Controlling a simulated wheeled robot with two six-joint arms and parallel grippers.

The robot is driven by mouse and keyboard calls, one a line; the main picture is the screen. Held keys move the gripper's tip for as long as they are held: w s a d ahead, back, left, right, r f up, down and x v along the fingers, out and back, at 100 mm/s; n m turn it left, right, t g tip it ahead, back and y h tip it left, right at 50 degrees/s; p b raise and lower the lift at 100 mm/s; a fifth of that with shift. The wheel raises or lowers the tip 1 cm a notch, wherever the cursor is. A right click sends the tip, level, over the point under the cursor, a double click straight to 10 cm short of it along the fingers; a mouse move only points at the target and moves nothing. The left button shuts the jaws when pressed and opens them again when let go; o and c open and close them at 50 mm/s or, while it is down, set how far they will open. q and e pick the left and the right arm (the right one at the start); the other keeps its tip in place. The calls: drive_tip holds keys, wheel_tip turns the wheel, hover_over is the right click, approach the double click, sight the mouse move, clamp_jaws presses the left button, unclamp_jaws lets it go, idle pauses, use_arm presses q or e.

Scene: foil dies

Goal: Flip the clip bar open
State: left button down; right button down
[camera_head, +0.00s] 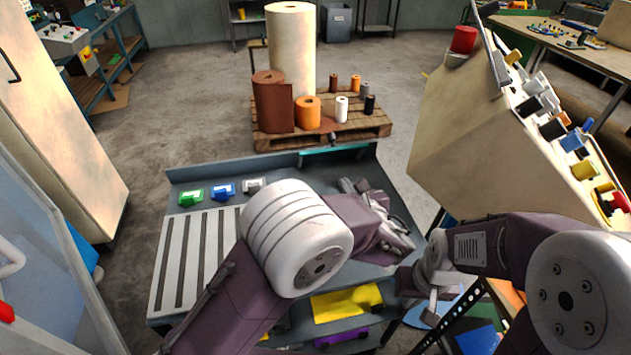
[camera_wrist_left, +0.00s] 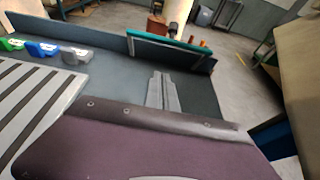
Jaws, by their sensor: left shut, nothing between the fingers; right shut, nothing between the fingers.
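A teal bar (camera_head: 336,152), which I take to be the clip bar, lies along the back wall of the grey bench. It also shows in the left wrist view (camera_wrist_left: 170,50), lying along the wall's top. My left gripper (camera_head: 347,185) is shut and empty over the back of the bench, short of the bar. In the left wrist view its grey fingers (camera_wrist_left: 161,80) are together and point toward the bar, with a gap between. My right gripper (camera_head: 431,312) is shut and empty, low beside the bench's right side. Its fingertips are small and hard to make out.
Green (camera_head: 190,197), blue (camera_head: 222,190) and grey (camera_head: 254,186) blocks sit at the bench's back left, behind a slotted plate (camera_head: 195,250). A pallet (camera_head: 330,128) with rolls stands behind the bench. A tilted beige case (camera_head: 470,140) stands at the right.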

use_arm(q)
drive_tip(key=s, duration=0.1)
approach(330, 149)
drive_tip(key=f, duration=0.1)
drive_tip(key=w+f, duration=0.1)
drive_tip(key=f, duration=0.3)
drive_tip(key=shift+w+a+f, duration=0.1)
drive_tip(key=shift+w+f, duration=0.15)
drive_tip(key=shift+w, duration=0.05)
drive_tip(key=shift+w+a+r+p, duration=0.1)
drive_tip(key=shift+w+a+r, duration=0.15)
drive_tip(key=shift+w, duration=0.4)
drive_tip(key=shift+w+a+r+p, duration=0.1)
drive_tip(key=shift+w+r, duration=0.3)
drive_tip(key=shift+w, duration=0.2)
drive_tip(key=shift+w+a+r+p, duration=0.1)
drive_tip(key=shift+w+a+r, duration=0.15)
drive_tip(key=shift+w, duration=0.4)
use_arm(e)
drive_tip(key=shift+f, duration=0.25)
use_arm(q)
drive_tip(key=shift+d, duration=0.1)
